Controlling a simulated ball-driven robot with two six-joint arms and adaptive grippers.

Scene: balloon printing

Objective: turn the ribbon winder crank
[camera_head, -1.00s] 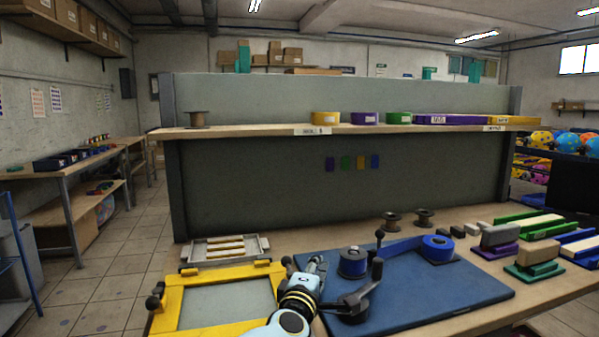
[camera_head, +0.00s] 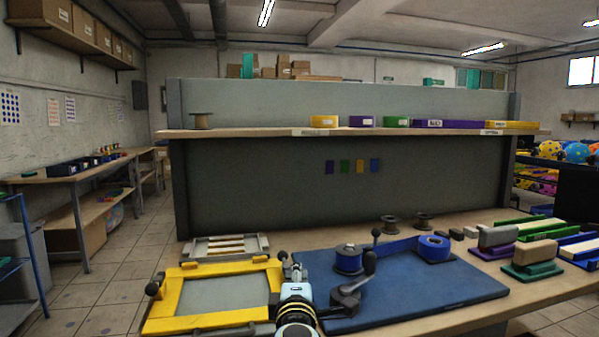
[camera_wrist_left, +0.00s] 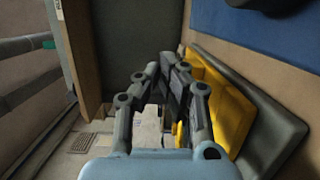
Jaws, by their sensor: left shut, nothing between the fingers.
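The ribbon winder stands on a blue mat (camera_head: 430,290), with a dark crank (camera_head: 369,264) rising from a dark base at its front left. The crank is not clearly visible there. My right gripper is not in view.
The yellow frame (camera_head: 178,322) lies left of the mat, with a grey tray (camera_head: 262,240) behind it. The mat's right part is bare.

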